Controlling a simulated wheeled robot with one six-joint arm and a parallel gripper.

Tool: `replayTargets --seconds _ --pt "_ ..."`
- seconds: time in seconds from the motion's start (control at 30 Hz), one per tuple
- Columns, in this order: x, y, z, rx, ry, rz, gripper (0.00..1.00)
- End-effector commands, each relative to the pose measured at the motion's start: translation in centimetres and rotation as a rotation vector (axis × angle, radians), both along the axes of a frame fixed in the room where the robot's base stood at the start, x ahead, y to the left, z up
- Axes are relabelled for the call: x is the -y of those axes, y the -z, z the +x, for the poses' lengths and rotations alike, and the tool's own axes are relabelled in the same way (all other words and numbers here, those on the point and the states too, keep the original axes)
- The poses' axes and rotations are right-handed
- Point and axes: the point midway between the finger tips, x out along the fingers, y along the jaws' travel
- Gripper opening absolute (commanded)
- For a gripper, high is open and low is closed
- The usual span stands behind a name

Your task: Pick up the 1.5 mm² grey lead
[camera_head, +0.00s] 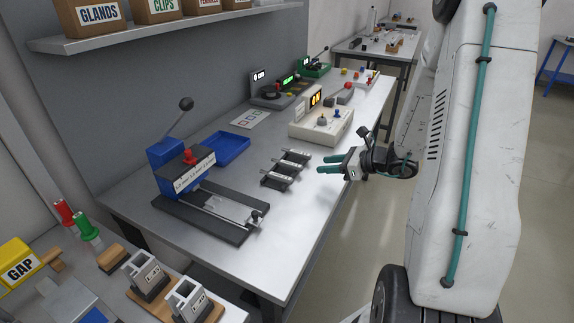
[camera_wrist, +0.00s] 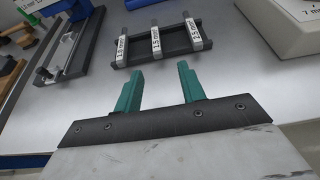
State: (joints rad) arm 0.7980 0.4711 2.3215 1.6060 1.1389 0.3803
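A dark rack (camera_wrist: 178,44) on the bench carries three short grey pieces with white labels. In the wrist view the left lead (camera_wrist: 122,47) and the middle lead (camera_wrist: 155,40) appear to read 1.5 mm², and the right lead (camera_wrist: 194,33) reads 2.5 mm². I cannot tell the grey lead from the other by colour. The rack (camera_head: 270,171) also shows in the head view, left of my gripper. My gripper (camera_head: 325,164) has its teal fingers apart and empty, near the bench's right edge. In the wrist view its fingertips (camera_wrist: 160,72) stand short of the rack, touching nothing.
A blue lever press (camera_head: 168,158) on a dark base stands left of the rack, beside a blue tray (camera_head: 226,148). A cream instrument box (camera_head: 321,124) with a lit display sits behind the rack. The bench (camera_head: 293,225) is bare in front of the rack.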

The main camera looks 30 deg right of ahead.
Motion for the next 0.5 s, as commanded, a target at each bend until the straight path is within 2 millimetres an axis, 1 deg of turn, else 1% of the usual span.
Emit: replayTargets --seconds 0.27,0.4,0.5 --pt "-1.9 1.2 2.4 -0.001 -0.001 0.001 0.40" --pt "-3.3 2.0 3.9 -0.001 -0.005 0.000 0.40" --pt "-3.9 2.5 4.9 0.000 -0.004 -0.001 0.40"
